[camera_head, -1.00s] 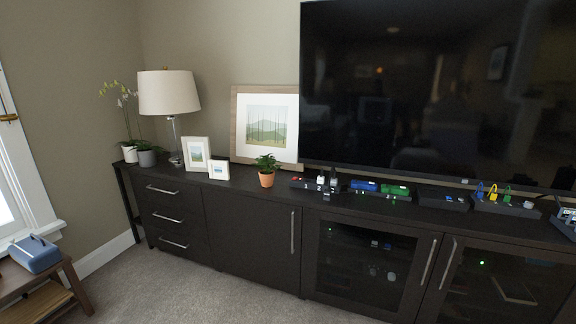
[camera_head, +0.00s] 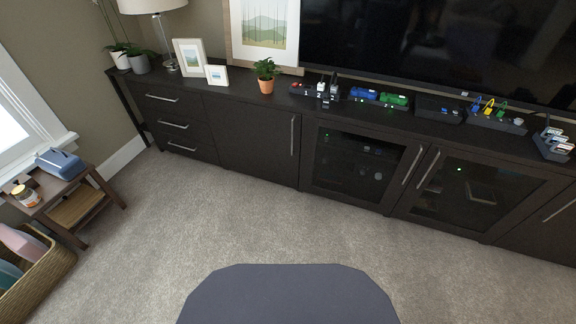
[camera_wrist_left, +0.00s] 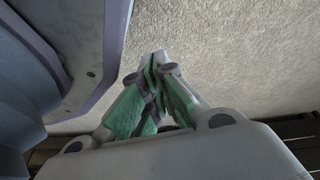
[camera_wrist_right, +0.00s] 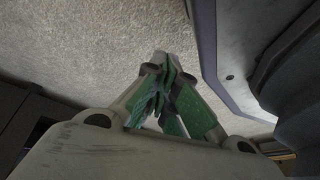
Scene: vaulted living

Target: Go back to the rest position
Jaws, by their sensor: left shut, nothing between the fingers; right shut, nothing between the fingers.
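My left gripper (camera_wrist_left: 157,68) shows in the left wrist view. Its green-padded fingers are shut with nothing between them, above bare carpet. My right gripper (camera_wrist_right: 163,66) shows in the right wrist view, also shut and empty above carpet. Parts of my own body stand close beside each gripper, at the left in the left wrist view and at the right in the right wrist view. Neither gripper shows in the head view. There, the front of my own base shows at the bottom centre.
A long dark cabinet (camera_head: 250,133) runs along the wall, bearing a potted plant (camera_head: 266,75), picture frames and small devices. A wooden side table (camera_head: 70,188) and a wicker basket (camera_head: 55,262) stand at the left. The grey carpet (camera_head: 220,215) between is clear.

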